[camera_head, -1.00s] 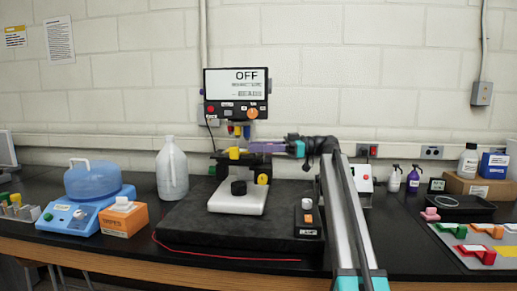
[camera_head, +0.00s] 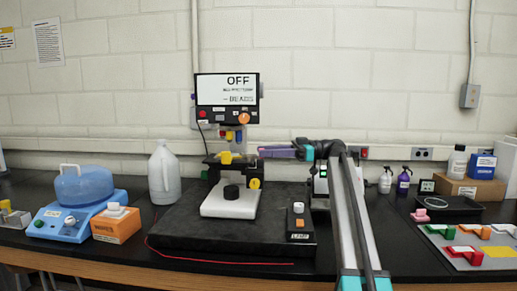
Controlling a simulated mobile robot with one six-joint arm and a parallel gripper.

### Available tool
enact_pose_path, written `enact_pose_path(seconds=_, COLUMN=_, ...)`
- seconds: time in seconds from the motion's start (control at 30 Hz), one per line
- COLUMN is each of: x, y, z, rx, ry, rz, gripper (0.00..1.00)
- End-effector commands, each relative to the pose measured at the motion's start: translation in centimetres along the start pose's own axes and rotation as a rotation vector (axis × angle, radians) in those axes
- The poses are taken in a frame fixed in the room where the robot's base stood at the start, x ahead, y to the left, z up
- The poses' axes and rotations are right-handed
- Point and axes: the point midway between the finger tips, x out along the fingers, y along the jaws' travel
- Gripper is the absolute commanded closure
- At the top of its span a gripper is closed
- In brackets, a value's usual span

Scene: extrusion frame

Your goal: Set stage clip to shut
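A microscope-like instrument with a white base (camera_head: 230,203) stands on the dark mat at the centre. Its dark stage (camera_head: 213,161) carries a small yellow part (camera_head: 226,158), which looks like the stage clip; its exact position is too small to tell. A round yellow knob (camera_head: 255,184) sits lower on the right. My gripper (camera_head: 262,152), with purple fingers, reaches in from the right at about the height of the yellow part. In the picture a gap lies between its tips and that part. The fingers show side-on, so their opening is hidden.
A screen reading OFF (camera_head: 228,90) is above the stage, with coloured parts hanging below it. A small control box (camera_head: 300,222) stands on the mat (camera_head: 190,232) at right. A white jug (camera_head: 164,172) and a blue device (camera_head: 75,216) stand left. Coloured handles (camera_head: 470,253) are at far right.

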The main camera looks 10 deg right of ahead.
Motion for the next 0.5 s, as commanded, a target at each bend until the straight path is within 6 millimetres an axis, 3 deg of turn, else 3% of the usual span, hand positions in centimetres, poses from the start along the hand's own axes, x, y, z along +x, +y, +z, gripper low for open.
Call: enact_pose_path(seconds=0.5, x=-4.1, y=0.0, z=-0.4, rx=0.0, ry=0.0, rz=0.001, gripper=0.66)
